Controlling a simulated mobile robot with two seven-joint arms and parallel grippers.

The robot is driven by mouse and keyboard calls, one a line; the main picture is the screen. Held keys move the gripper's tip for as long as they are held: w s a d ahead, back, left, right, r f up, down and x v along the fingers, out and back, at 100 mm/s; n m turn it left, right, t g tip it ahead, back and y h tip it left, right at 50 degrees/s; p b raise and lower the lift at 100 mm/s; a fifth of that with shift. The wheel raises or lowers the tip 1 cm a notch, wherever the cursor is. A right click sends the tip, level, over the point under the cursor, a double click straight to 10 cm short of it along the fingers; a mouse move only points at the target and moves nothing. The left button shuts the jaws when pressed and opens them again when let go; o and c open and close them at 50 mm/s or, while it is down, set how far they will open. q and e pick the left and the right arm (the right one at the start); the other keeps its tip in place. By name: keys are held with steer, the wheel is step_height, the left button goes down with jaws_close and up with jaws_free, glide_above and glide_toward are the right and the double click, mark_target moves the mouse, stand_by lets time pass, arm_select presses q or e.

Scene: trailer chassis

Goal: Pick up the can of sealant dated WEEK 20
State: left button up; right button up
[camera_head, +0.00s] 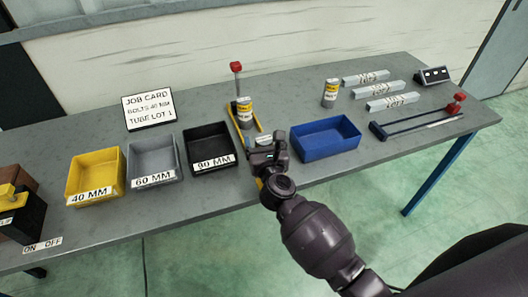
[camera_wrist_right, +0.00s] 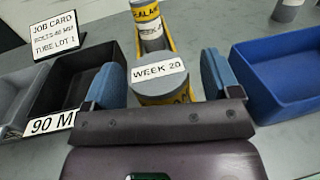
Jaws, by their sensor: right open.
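The can marked WEEK 20 on its lid (camera_wrist_right: 160,82) is grey-topped with a yellow band. It stands between the two blue fingers of my right gripper in the right wrist view, with a gap on each side. In the head view its top (camera_head: 264,141) shows just beyond my right gripper (camera_head: 267,156), which is open and hides most of it. A second sealant can (camera_head: 245,112), yellow-banded, stands behind it, and shows also in the wrist view (camera_wrist_right: 147,20). A third can (camera_head: 330,93) stands farther right; its date is not readable. My left gripper is not in view.
A black 90 MM bin (camera_head: 211,160) is close on the left and a blue bin (camera_head: 326,140) close on the right. A yellow-based stand with a red-topped post (camera_head: 237,72) is behind. Grey bars (camera_head: 378,88) lie at the right back.

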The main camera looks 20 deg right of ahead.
steer(key=c, duration=0.9)
steer(key=shift+c, duration=1.2)
steer(key=shift+r, duration=0.15)
